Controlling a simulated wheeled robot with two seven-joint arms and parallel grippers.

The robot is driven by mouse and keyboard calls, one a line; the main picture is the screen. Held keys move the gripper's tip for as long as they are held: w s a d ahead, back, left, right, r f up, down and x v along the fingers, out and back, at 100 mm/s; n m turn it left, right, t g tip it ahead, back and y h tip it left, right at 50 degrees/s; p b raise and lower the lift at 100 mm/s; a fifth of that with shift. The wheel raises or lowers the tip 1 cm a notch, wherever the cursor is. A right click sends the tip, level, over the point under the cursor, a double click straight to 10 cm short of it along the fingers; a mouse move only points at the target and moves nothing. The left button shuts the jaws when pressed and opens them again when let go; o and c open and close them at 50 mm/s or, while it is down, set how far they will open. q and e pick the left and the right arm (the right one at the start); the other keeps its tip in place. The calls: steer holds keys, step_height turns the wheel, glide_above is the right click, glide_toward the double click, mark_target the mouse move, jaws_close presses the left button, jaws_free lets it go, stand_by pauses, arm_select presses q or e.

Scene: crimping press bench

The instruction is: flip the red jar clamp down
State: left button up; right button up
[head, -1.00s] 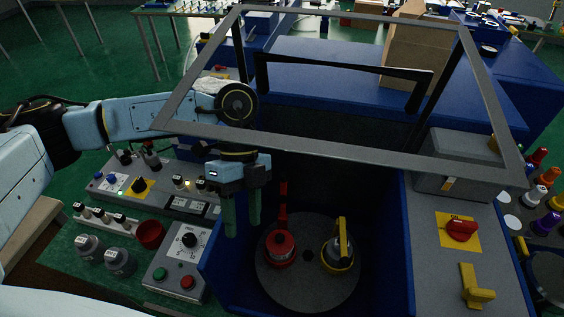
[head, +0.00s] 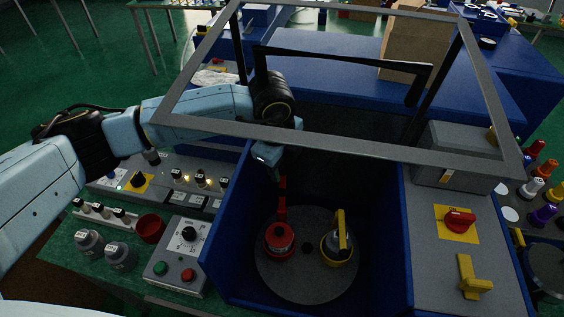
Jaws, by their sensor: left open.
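The red jar (head: 279,243) sits on the dark round turntable (head: 307,283) inside the blue-walled bay. Its red clamp lever (head: 282,208) stands up from the back of the jar. My left gripper (head: 279,172) is over the bay just behind the top of the lever, seen nearly end-on. It is open and its fingers are dark and partly hidden. I cannot tell whether they touch the lever. My right gripper is not in view.
A yellow jar (head: 339,252) with a raised yellow lever stands right of the red one. A grey-framed raised guard (head: 320,140) hangs over the bay. A control box (head: 178,255) is at left, and a red switch (head: 459,222) is at right.

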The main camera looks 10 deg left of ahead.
arm_select(q)
steer(key=shift+w+f, duration=0.1)
steer(key=shift+f, duration=0.3)
jaws_close()
